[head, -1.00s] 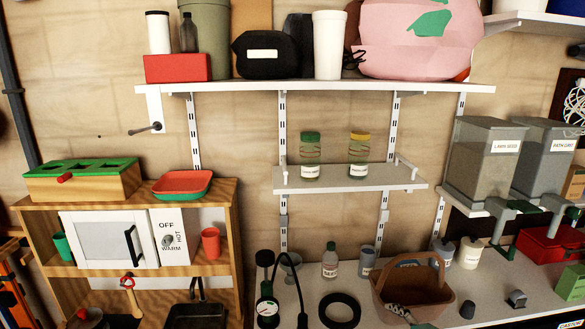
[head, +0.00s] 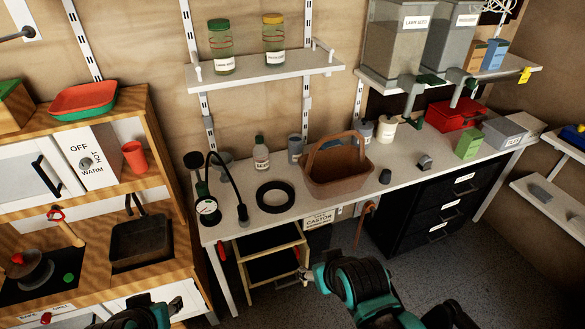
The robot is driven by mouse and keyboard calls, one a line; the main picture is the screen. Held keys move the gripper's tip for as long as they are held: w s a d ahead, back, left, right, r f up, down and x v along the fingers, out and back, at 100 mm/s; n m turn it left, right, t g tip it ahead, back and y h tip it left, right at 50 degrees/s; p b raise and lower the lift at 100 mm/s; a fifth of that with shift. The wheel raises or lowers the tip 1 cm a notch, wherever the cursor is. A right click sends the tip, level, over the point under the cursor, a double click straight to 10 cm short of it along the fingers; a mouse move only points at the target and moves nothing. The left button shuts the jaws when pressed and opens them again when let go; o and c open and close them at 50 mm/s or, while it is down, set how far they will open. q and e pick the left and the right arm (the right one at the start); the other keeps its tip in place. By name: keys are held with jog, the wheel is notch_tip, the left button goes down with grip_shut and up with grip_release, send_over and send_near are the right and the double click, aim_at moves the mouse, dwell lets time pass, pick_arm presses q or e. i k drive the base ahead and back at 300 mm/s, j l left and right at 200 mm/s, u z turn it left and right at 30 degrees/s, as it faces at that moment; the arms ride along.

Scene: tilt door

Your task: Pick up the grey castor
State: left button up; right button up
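A small grey block-like piece (head: 424,162) sits on the white workbench (head: 345,199), right of the brown basket. It looks like the grey castor, but it is too small to make out a wheel. A small dark grey cylinder (head: 385,177) stands to its left. My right gripper (head: 302,275) is low in front of the bench, well apart from the grey piece. My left gripper (head: 175,304) is at the bottom left, in front of the toy kitchen. Both grippers are small and partly hidden by my arms, so their opening is unclear.
The brown basket (head: 338,168), a black ring (head: 275,196), a bottle (head: 261,155) and a black gooseneck item (head: 209,205) stand on the bench. A box labelled castor (head: 318,219) is below. Black drawers (head: 446,206) stand under the right side. Bench surface around the grey piece is clear.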

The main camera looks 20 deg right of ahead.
aim_at(425, 163)
jog(key=z, duration=1.45)
